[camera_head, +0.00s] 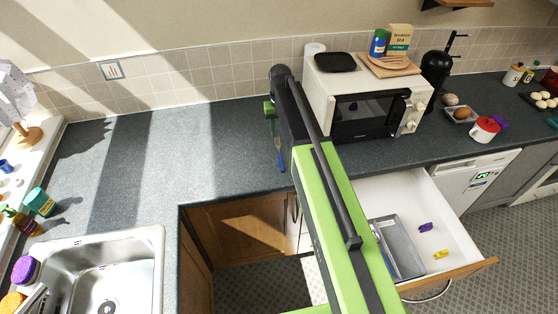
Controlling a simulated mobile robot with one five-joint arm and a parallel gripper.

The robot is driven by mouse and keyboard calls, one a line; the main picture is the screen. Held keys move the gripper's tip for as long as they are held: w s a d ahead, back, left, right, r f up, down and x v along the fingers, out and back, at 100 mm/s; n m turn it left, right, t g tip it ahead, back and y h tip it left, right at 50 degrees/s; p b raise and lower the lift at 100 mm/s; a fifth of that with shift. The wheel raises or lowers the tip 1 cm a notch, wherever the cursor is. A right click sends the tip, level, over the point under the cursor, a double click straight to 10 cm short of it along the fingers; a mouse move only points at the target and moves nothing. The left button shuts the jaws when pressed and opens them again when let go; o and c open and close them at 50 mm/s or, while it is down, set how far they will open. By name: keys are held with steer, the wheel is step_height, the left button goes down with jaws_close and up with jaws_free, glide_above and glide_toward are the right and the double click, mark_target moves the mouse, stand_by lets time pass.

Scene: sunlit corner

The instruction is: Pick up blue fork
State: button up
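The blue fork (281,158) is a thin blue shape at the dark grey countertop (225,150), left of my arm and near the inner corner of the counter. My arm crosses the middle of the view. My gripper (273,124) shows only as small green and dark parts just above the fork in the picture, partly hidden by my own arm. I cannot tell whether its fingers touch the fork or whether they are open or shut.
A white microwave (318,88) stands right of my arm, with a black pan (335,62) and other things on top. An open drawer (462,222) holding a grey tray (405,240) juts out below. A sink (142,246) is at lower left. The counter left of the fork is clear.

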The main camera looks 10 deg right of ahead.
steer(key=b, duration=0.6)
glide_above(280, 155)
steer(key=f, duration=0.8)
steer(key=shift+s+d, duration=0.1)
steer(key=shift+s, duration=0.2)
steer(key=f+b, duration=0.5)
steer(key=shift+w, duration=0.25)
steer(key=shift+r, duration=0.2)
steer(key=shift+c, duration=0.2)
jaws_close()
